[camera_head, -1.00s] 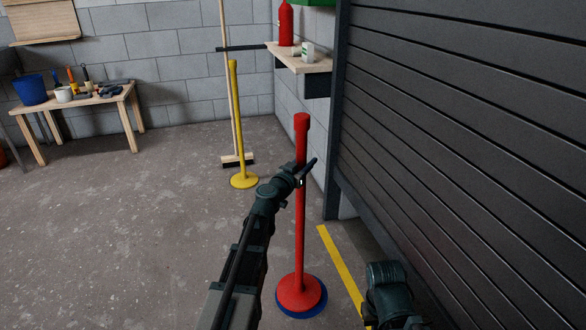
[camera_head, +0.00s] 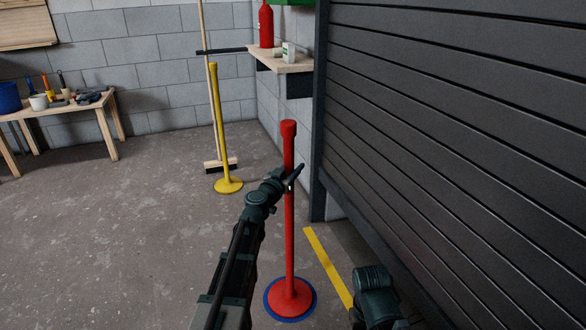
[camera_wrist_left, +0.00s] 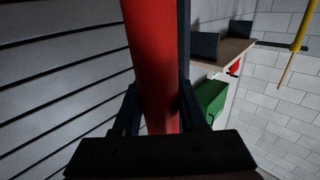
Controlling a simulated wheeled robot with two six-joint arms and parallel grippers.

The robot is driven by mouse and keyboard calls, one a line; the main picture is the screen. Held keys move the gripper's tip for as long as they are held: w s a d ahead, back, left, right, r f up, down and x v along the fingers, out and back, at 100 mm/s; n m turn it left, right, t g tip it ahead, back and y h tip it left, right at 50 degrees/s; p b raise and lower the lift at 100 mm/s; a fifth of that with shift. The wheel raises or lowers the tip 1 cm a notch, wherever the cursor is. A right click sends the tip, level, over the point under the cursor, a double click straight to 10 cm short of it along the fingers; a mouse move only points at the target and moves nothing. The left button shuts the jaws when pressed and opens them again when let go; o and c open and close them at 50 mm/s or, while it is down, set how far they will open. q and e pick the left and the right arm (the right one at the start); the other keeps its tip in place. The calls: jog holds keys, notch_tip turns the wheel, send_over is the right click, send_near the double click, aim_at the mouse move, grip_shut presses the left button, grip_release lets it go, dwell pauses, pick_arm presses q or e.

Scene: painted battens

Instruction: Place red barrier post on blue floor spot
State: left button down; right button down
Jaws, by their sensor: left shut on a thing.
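The red barrier post (camera_head: 289,225) stands upright in the head view, its round base (camera_head: 291,294) over the blue floor spot (camera_head: 269,307). A blue rim shows around the base. I cannot tell whether the base touches the floor. My left gripper (camera_head: 291,183) is shut on the upper part of the post's shaft. In the left wrist view, the red shaft (camera_wrist_left: 152,45) runs between the two fingers of my left gripper (camera_wrist_left: 160,108). My right gripper is not in view; only a dark part of my right arm shows at lower right.
A yellow post (camera_head: 221,130) and a broom (camera_head: 211,90) stand behind, left of the red post. A dark shutter (camera_head: 450,130) rises at right, with a yellow floor line (camera_head: 328,266) before it. A shelf (camera_head: 283,63) and a workbench (camera_head: 95,105) are farther back. Floor at left is clear.

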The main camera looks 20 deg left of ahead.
pick_arm(q)
jog(key=shift+r, duration=0.1)
jog(key=shift+c, duration=2.2)
grip_release()
jog(key=s+a, duration=0.2)
jog(key=s, duration=1)
jog(key=shift+a, duration=0.15)
